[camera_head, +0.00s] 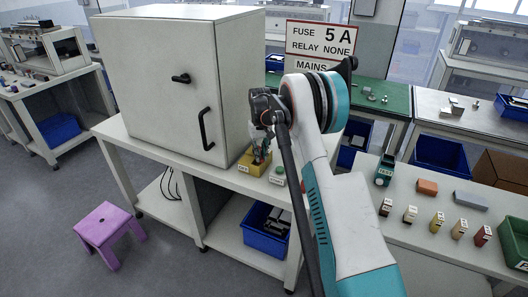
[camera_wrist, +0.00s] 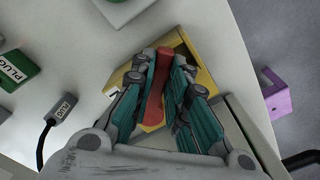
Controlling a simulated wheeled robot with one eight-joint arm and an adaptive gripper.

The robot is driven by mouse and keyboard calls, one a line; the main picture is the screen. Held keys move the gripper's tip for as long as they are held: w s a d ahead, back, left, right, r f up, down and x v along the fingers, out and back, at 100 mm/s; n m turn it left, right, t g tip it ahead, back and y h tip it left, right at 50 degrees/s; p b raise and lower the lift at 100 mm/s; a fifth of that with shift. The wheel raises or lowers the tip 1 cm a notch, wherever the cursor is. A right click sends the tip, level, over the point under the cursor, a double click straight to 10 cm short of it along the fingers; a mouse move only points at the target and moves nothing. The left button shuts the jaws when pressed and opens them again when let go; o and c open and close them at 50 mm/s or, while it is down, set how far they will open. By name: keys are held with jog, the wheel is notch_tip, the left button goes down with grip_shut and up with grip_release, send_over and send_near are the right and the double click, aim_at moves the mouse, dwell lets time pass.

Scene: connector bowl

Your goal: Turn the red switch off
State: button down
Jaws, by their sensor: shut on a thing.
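The red switch (camera_wrist: 158,88) is a long red lever on a yellow box (camera_wrist: 191,59) at the edge of the white bench. In the wrist view, my gripper (camera_wrist: 164,60) has one finger on each side of the lever, shut on it. In the head view, my gripper (camera_head: 261,146) reaches down onto the yellow box (camera_head: 245,164), just right of the grey cabinet. My fingers hide most of the lever there, and I cannot read its on or off marking.
The large cabinet (camera_head: 165,85) with black handles stands close on the left. In the wrist view, a green plug block (camera_wrist: 17,70) and a grey AUX connector (camera_wrist: 64,107) lie left. A purple stool (camera_head: 108,228) stands below.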

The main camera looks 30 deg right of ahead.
jog(key=a+m, duration=0.1)
jog(key=m, duration=0.1)
jog(key=w+a+m, duration=0.1)
jog(key=m, duration=0.1)
jog(key=shift+a+m+p, duration=0.15)
jog(key=shift+m+p, duration=0.15)
jog(key=shift+p, duration=0.05)
jog(key=shift+w+a+m, duration=0.35)
jog(key=shift+m, duration=0.6)
jog(key=shift+w+a+m, duration=0.3)
jog(key=shift+a+m, duration=0.05)
jog(key=shift+m, duration=0.6)
jog(key=c, duration=1.6)
grip_release()
jog(key=shift+o, duration=0.2)
jog(key=shift+r, duration=0.1)
notch_tip(320, 180, up, 12)
